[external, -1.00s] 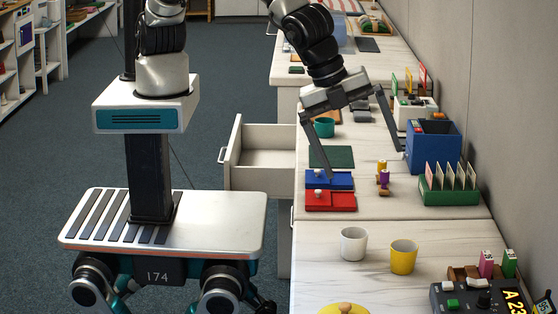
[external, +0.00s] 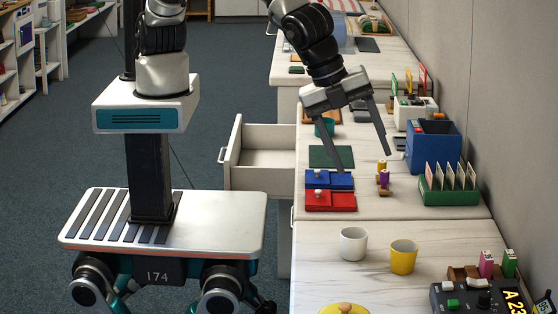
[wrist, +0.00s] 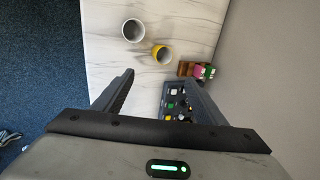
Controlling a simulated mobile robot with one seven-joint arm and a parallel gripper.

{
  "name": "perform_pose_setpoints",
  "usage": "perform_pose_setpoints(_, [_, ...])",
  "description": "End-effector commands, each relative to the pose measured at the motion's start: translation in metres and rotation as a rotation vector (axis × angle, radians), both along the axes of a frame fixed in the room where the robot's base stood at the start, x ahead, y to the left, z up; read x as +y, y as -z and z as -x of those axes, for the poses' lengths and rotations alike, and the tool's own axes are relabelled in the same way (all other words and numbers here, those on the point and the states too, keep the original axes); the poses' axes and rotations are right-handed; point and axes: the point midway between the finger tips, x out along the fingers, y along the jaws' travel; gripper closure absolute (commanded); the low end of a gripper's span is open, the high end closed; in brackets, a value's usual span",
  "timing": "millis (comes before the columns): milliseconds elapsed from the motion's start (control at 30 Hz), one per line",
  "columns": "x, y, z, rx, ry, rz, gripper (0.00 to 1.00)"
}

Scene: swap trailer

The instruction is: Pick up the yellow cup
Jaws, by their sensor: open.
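The yellow cup (external: 403,257) stands upright on the near white marbled table, to the right of a white cup (external: 353,244). In the wrist view the yellow cup (wrist: 161,54) lies ahead of the fingers, with the white cup (wrist: 132,30) beside it. My gripper (external: 366,164) is open and empty, above the table section behind the cups, apart from both. Its two fingers (wrist: 158,88) show in the wrist view with nothing between them but tabletop and part of a dark device.
A dark device with buttons (external: 478,300) and a wooden block with pink and green pieces (external: 463,272) stand right of the cups. A yellow lid-like disc (external: 344,308) is at the front. Red (external: 331,201) and blue boxes (external: 329,180) lie behind. A wall borders the right.

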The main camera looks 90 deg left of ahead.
Motion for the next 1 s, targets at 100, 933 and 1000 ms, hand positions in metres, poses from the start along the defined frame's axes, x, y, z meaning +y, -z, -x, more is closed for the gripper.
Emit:
perform_pose_setpoints(100, [0.0, 0.0, 0.0, 0.0, 0.0, 0.0, 0.34])
perform_pose_setpoints(933, [0.044, 0.087, -0.065, 0.263, -0.49, 0.517, 0.34])
perform_pose_setpoints(1000, [0.039, 0.101, -0.069, 0.262, -0.49, 0.517, 0.34])
